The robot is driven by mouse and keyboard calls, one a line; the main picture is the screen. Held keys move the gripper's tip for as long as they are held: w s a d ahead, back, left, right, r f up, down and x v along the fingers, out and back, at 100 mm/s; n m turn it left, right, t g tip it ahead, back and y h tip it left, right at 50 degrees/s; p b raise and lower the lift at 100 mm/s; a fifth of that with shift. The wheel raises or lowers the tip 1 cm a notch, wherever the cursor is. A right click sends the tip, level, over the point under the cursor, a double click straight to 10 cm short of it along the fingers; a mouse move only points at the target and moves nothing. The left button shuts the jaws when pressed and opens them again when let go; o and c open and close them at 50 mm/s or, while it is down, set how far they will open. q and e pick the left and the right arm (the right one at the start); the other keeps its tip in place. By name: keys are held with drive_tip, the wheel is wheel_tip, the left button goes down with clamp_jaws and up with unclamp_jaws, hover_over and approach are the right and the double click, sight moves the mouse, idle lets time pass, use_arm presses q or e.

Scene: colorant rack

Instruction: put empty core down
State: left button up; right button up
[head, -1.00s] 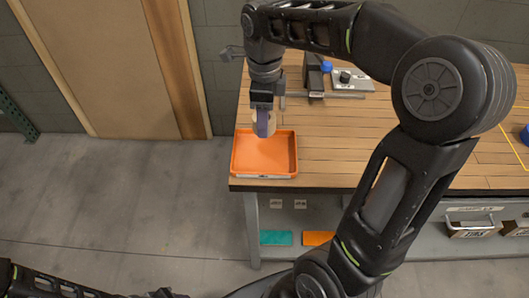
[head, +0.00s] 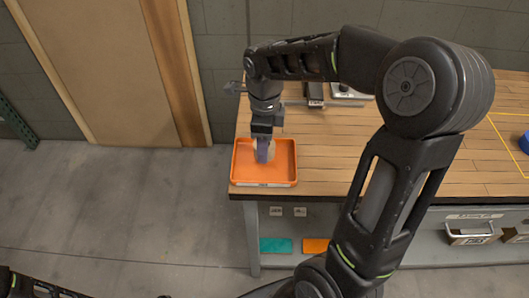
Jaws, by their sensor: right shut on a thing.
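My right gripper (head: 264,138) points down over the orange tray (head: 247,173) at the left end of the wooden bench. It is shut on the pale, round empty core (head: 270,147), which is partly hidden by the gripper's purple-grey finger. The core is over the back half of the tray, low inside its outline; I cannot tell whether it touches the tray floor. The tray is otherwise bare. My left arm shows only at the bottom left corner, and its gripper is not clearly in view.
The wooden bench (head: 340,175) has clear room right of the tray. A dark device (head: 315,92) stands behind, partly hidden by my arm. A blue object (head: 525,142) lies near a yellow line at right. Teal (head: 275,245) and orange (head: 315,245) pieces are on the lower shelf.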

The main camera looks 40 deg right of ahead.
drive_tip(key=shift+f, duration=1.85)
drive_tip(key=shift+f, duration=0.25)
drive_tip(key=o, duration=1.3)
drive_tip(key=shift+r, duration=0.1)
drive_tip(key=shift+o, duration=0.2)
drive_tip(key=shift+r, duration=0.15)
wheel_tip(320, 180, up, 12)
